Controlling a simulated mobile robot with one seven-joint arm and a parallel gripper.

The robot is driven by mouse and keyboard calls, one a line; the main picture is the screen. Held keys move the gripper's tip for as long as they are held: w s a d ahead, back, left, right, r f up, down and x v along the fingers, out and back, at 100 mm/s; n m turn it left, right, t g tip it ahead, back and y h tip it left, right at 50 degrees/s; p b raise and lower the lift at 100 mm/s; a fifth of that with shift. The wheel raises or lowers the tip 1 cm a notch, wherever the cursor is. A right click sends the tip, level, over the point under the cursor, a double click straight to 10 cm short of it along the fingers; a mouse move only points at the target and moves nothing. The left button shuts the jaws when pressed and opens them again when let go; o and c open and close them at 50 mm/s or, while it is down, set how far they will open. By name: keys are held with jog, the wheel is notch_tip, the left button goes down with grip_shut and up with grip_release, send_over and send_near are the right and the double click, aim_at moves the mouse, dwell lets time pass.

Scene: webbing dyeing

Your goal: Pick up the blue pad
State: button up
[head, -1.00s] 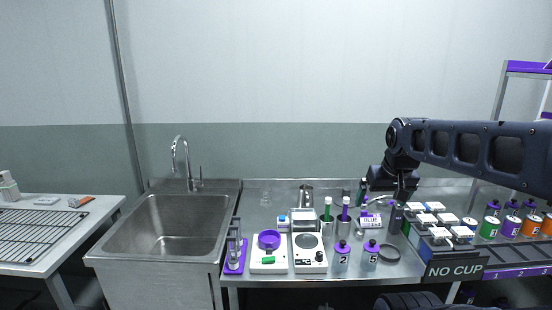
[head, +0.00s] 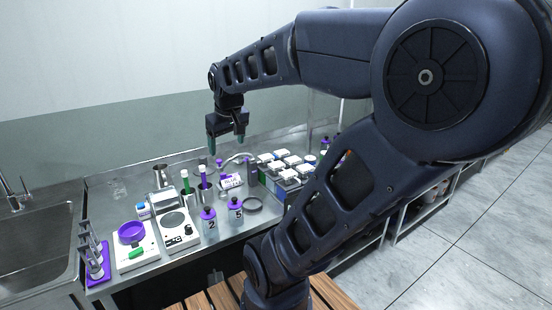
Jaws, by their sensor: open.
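My gripper (head: 227,145) is open and empty, pointing down in the head view. It appears in front of the back wall, above the rear of the steel bench. A small blue-and-white item (head: 144,211) lies on the bench, left of and below the gripper in the picture. I cannot tell whether it is the blue pad. A group of white-topped blocks (head: 284,170) stands right of the gripper; some have bluish or dark sides, too small to tell apart.
A white scale with a purple bowl (head: 131,232), a hotplate (head: 174,222), purple-capped bottles marked 2 (head: 209,225) and 5 (head: 235,211), and cylinders with green and purple items crowd the bench (head: 207,247). A sink (head: 35,245) lies left. My arm hides part of the right side.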

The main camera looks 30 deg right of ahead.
jog(key=w+d+f+n+g+h, duration=0.1)
jog(key=w+d+n, duration=0.2)
jog(key=w+d, duration=0.45)
jog(key=w+d+f+n, duration=0.15)
jog(key=w+d, duration=0.25)
jog(key=w, duration=0.6)
jog(key=w+d+n+g+h, duration=0.1)
jog(key=w+d+n, duration=0.2)
jog(key=w+d, duration=0.45)
jog(key=w+d+f+n+g+h, duration=0.1)
jog(key=w+d+f+n, duration=0.4)
jog(key=w+d+f, duration=0.6)
jog(key=shift+w+d+f+n+g+h, duration=0.2)
jog(key=shift+w+d+f+n, duration=0.6)
jog(key=shift+d+f, duration=2.4)
jog(key=shift+w+d+f+n+g+h, duration=0.25)
jog(key=shift+w+d+f, duration=1)
jog(key=shift+d+f, duration=1.95)
jog(key=shift+w+d+f+n+g+h, duration=0.2)
jog(key=shift+w+d+f+n, duration=0.65)
jog(key=shift+d+f, duration=2.35)
jog(key=shift+w+a+f, duration=0.15)
jog(key=shift+a+f, duration=1.1)
jog(key=c, duration=1.1)
jog(key=shift+r, duration=0.1)
